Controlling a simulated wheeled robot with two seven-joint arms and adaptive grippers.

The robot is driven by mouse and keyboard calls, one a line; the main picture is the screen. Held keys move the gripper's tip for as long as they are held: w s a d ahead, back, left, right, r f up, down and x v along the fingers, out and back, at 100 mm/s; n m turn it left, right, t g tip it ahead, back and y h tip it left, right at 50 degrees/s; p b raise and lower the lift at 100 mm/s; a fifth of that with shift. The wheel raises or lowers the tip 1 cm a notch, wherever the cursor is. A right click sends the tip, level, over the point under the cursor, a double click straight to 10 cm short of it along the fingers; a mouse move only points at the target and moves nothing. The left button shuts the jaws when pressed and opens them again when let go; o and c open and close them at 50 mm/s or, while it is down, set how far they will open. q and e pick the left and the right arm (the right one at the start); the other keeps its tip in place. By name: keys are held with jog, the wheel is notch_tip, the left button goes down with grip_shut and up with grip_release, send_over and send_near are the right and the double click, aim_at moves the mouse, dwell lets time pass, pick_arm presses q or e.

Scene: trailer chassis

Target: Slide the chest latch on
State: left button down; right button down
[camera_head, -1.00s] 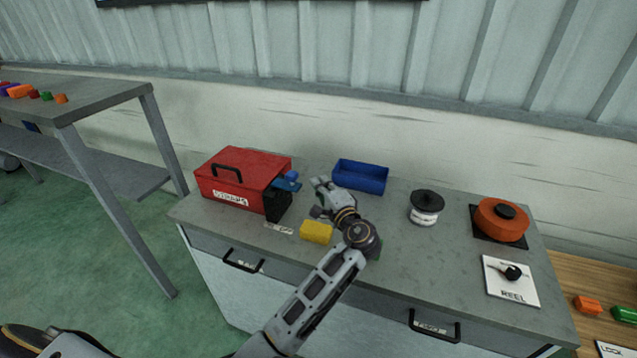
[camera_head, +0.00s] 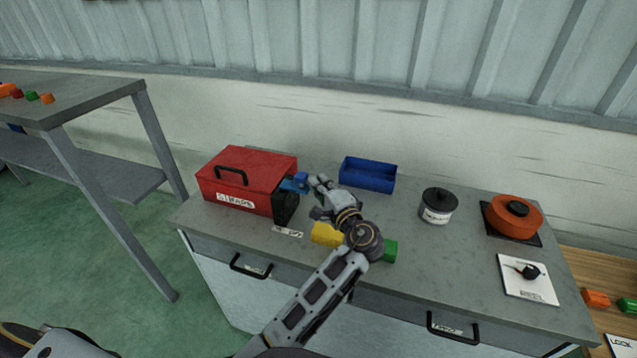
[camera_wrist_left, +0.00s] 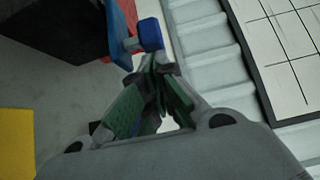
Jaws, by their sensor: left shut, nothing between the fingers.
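The chest is a red box (camera_head: 235,180) with a black handle and a white label, at the left of the grey counter. Its right end has a dark part (camera_head: 285,208) and a blue latch (camera_head: 292,185) with a blue knob (camera_head: 302,178). My left gripper (camera_head: 318,184) is shut and empty, just right of the knob. In the left wrist view the closed fingertips (camera_wrist_left: 158,66) sit just below the blue knob (camera_wrist_left: 150,34), beside the blue latch plate (camera_wrist_left: 121,32). I cannot tell whether they touch it. My right gripper is not in view.
A yellow block (camera_head: 326,234) and a green block (camera_head: 390,250) lie near my left arm. A blue tray (camera_head: 368,175) stands behind the gripper.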

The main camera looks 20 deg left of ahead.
aim_at(306, 181)
pick_arm(q)
jog(key=a, duration=0.3)
jog(key=shift+a+p, duration=0.35)
jog(key=shift+p, duration=0.05)
jog(key=shift+a, duration=0.2)
jog(key=shift+w, duration=0.1)
